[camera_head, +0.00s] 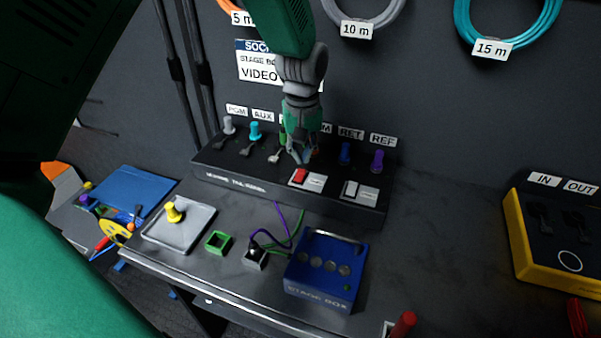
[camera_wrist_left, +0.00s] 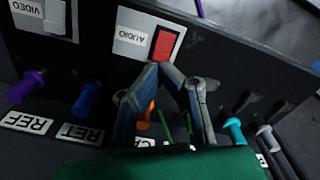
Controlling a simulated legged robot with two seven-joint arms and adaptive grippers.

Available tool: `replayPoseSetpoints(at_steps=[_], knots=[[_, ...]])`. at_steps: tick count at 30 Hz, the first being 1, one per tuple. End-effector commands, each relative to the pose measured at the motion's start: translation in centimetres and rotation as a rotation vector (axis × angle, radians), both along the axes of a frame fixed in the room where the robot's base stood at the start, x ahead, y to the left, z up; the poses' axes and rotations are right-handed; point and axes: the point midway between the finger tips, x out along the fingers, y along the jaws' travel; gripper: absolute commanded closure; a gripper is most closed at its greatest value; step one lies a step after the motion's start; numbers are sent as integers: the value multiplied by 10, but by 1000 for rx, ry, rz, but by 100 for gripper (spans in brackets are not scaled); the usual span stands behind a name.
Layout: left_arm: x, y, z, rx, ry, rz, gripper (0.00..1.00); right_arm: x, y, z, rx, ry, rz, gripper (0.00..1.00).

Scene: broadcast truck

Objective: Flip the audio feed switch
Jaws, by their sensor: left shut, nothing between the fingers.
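The audio feed switch is a red rocker (camera_head: 299,176) on the sloping top of the black panel, beside a white label plate. In the left wrist view the red rocker (camera_wrist_left: 163,46) sits next to the label reading AUDIO (camera_wrist_left: 133,38). My left gripper (camera_head: 303,160) is just behind the rocker, pointing down. In the left wrist view my left gripper (camera_wrist_left: 167,70) has its fingertips together, empty, close to the rocker's edge; I cannot tell whether they touch it. The fingers partly hide the connectors behind. My right gripper is not in view.
A whitish video switch (camera_head: 350,188) is right of the audio switch. Coloured connectors, such as the blue one (camera_head: 345,152) and purple one (camera_head: 377,161), line the panel's back. A blue stage box (camera_head: 325,270) and grey tray (camera_head: 180,226) stand on the desk in front.

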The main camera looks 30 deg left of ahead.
Motion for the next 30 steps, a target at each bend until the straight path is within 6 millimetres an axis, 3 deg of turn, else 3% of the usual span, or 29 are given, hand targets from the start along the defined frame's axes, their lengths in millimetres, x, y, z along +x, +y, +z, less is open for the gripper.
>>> replayPoseSetpoints(at_steps=[30], knots=[[0,0,-6,0,0,0,100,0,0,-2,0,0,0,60]])
